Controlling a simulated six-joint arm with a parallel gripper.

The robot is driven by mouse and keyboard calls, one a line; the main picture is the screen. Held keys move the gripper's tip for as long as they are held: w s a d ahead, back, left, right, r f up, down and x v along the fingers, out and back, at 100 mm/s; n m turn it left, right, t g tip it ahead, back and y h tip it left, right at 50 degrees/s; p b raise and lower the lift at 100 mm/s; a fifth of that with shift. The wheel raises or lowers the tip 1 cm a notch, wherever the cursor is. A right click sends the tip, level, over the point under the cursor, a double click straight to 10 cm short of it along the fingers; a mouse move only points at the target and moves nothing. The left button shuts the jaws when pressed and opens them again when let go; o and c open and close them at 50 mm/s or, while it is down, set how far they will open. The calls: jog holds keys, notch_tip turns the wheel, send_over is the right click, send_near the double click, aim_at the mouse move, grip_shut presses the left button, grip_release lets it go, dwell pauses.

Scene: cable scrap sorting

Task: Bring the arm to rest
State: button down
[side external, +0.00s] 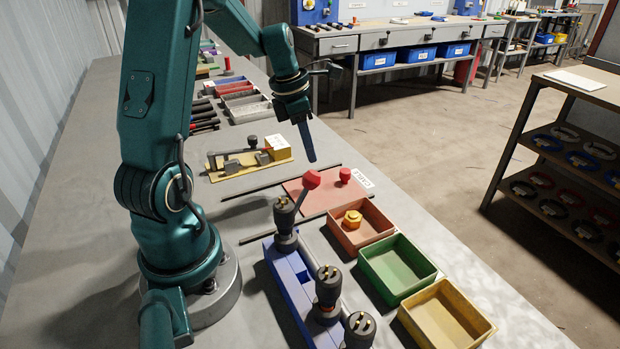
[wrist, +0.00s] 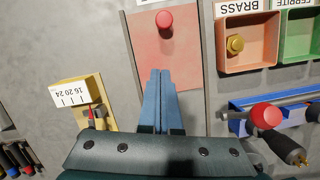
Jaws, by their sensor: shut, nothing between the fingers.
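My gripper (side external: 307,140) is in the air above the grey bench (side external: 90,215), its blue fingers pointing down. In the wrist view my gripper (wrist: 160,73) has its two fingers side by side and closed, with nothing between them. Below the fingers in the wrist view is a flat red plate (wrist: 180,55) with a red knob (wrist: 164,20). The plate also shows in the side view (side external: 318,199). The fingers touch nothing that I can see.
A red bin (side external: 348,240) holds a brass piece (side external: 352,219). A green bin (side external: 400,290) and a yellow bin (side external: 480,322) look empty. A blue rack (side external: 290,285) holds several black connectors. A yellow-based gauge fixture (side external: 235,170) stands left of my gripper. Trays (side external: 250,108) lie farther back.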

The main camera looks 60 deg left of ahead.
jog(key=s+d+r+m+t, duration=0.2)
jog(key=s+d+r+m, duration=0.1)
jog(key=d+r+m, duration=1)
jog(key=s+d+f+m, duration=0.2)
jog(key=s+m, duration=0.2)
jog(key=m, duration=0.6)
jog(key=s+d+f+m, duration=0.2)
jog(key=s+d+m, duration=0.1)
jog(key=m, duration=0.7)
jog(key=shift+s+f+t+y, duration=0.3)
jog(key=shift+s+t+y, duration=0.1)
jog(key=shift+s, duration=0.25)
